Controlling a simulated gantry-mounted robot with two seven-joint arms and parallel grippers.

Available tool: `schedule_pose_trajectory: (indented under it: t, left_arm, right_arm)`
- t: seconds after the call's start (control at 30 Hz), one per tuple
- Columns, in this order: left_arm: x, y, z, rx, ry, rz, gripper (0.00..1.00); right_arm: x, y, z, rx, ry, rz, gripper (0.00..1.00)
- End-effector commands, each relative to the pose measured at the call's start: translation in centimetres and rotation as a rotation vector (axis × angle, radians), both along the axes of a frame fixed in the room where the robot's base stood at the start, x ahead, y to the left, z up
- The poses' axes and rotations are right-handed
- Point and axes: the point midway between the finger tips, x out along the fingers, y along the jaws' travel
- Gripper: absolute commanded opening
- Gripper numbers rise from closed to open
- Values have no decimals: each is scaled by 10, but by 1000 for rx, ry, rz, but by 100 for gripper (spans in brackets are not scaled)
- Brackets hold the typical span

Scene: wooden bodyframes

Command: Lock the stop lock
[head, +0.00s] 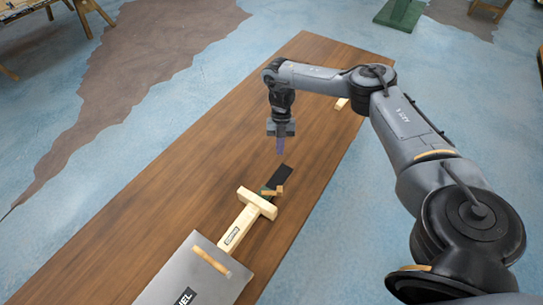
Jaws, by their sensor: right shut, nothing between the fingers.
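The wooden lock piece, likely the stop lock (257,201), is a pale crossbar on a bar that runs down-left toward a grey panel. A small brown wooden piece (272,191) sits at its far side, beside a dark flat strip (276,176). My right gripper (281,150) points down just beyond the strip. It is shut and empty, apart from the lock. Its exact height above the table is hard to tell. My left gripper is not in view.
The long brown wooden table (180,185) runs diagonally and is mostly bare on its left side. A grey panel (187,277) with a wooden handle lies at the near end. A small pale wooden piece (341,103) is behind my right arm.

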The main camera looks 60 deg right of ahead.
Motion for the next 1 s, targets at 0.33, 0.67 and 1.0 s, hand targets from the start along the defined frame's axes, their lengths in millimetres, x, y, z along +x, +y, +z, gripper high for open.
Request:
schedule_pose_trajectory:
  t: [0.33, 0.67, 1.0]
  left_arm:
    - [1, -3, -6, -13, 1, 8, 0]
    - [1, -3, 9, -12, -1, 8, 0]
    - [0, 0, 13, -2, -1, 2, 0]
  right_arm:
    - [-13, 22, -60, 0, 6, 3, 0]
    - [-28, 49, -77, 1, 1, 4, 0]
    - [-35, 62, -79, 0, 1, 0, 0]
